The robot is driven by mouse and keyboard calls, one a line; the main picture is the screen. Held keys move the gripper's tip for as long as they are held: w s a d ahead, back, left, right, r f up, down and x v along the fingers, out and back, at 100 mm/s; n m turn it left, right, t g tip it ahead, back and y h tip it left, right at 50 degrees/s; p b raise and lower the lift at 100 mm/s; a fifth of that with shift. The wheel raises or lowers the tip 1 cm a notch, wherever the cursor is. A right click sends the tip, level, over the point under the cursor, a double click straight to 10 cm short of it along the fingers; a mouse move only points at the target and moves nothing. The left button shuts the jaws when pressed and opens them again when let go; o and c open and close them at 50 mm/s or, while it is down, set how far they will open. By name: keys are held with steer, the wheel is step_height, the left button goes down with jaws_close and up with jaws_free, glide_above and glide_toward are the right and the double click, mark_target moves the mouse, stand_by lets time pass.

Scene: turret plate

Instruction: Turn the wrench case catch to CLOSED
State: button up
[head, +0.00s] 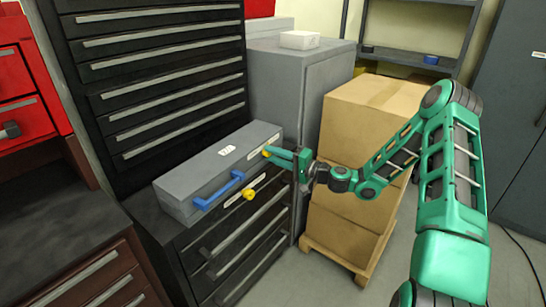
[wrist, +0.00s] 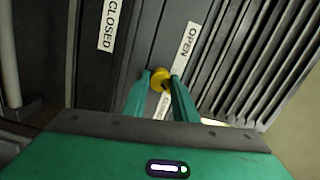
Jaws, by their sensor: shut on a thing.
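The grey wrench case (head: 195,178) lies on a black drawer cabinet, with a blue handle (head: 218,191) on its front. A yellow catch knob (wrist: 160,78) sits between the fingers of my gripper (wrist: 159,82), which is shut on it. In the head view my gripper (head: 275,155) is at the case's right end. A second yellow knob (head: 249,194) shows lower on the front. In the wrist view an OPEN label (wrist: 188,48) is just right of the held knob, and a CLOSED label (wrist: 108,25) is farther off at upper left. The catch's exact angle is hard to tell.
Stacked cardboard boxes (head: 355,130) on a pallet stand right of the cabinet, behind my arm. A grey cabinet (head: 308,85) stands behind the case. A tall black drawer unit (head: 165,75) is at the back left, and red drawers (head: 25,75) are at far left.

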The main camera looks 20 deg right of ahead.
steer(key=shift+w+d+f+m, duration=0.1)
steer(key=shift+d+m, duration=0.15)
steer(key=shift+m, duration=0.65)
steer(key=o, duration=1.1)
steer(key=shift+f, duration=0.1)
steer(key=shift+a, duration=0.1)
steer(key=v, duration=1.1)
steer(key=shift+a, duration=0.15)
